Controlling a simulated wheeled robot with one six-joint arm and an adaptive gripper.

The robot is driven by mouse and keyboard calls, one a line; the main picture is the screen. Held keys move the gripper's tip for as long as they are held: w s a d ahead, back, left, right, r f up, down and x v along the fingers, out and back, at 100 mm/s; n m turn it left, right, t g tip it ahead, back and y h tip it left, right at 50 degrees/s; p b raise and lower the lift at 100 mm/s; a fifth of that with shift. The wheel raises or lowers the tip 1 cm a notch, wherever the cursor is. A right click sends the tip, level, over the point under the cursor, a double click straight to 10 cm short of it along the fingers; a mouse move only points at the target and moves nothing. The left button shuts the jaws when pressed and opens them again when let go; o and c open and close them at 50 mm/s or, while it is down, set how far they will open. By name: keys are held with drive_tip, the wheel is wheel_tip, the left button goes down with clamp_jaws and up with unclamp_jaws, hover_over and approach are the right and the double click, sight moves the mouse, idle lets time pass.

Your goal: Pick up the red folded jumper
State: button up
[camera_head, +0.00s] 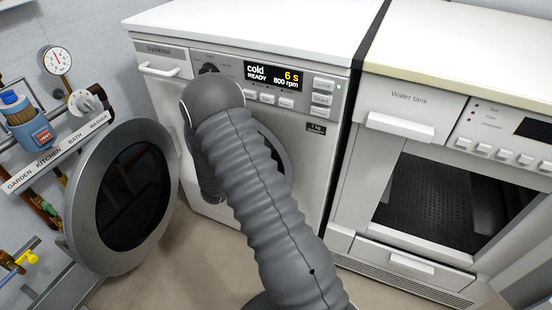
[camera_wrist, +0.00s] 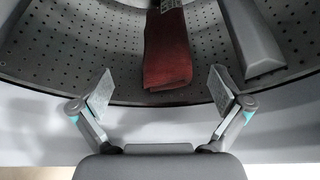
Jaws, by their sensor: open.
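The red folded jumper (camera_wrist: 167,58) lies inside the perforated metal drum in the wrist view, its near end close to the drum's front lip. Its far end runs out of the top of the picture. My gripper (camera_wrist: 160,92) is open and empty at the drum's mouth. Its two fingers stand to the left and right of the jumper's near end, a little short of it and not touching it. In the head view my arm covers most of the washing machine's (camera_head: 300,130) opening, and the jumper and gripper are hidden there.
The washer's round door (camera_head: 132,195) stands open on the left. A grey drum paddle (camera_wrist: 252,40) lies right of the jumper. A second machine (camera_head: 420,190) with an open front stands on the right. Pipes and a gauge (camera_head: 57,60) are on the left wall.

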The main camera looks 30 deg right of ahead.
drive_tip(key=x, duration=1.2)
drive_tip(key=shift+s+p, duration=0.2)
drive_tip(key=shift+p, duration=0.15)
drive_tip(key=c, duration=1.2)
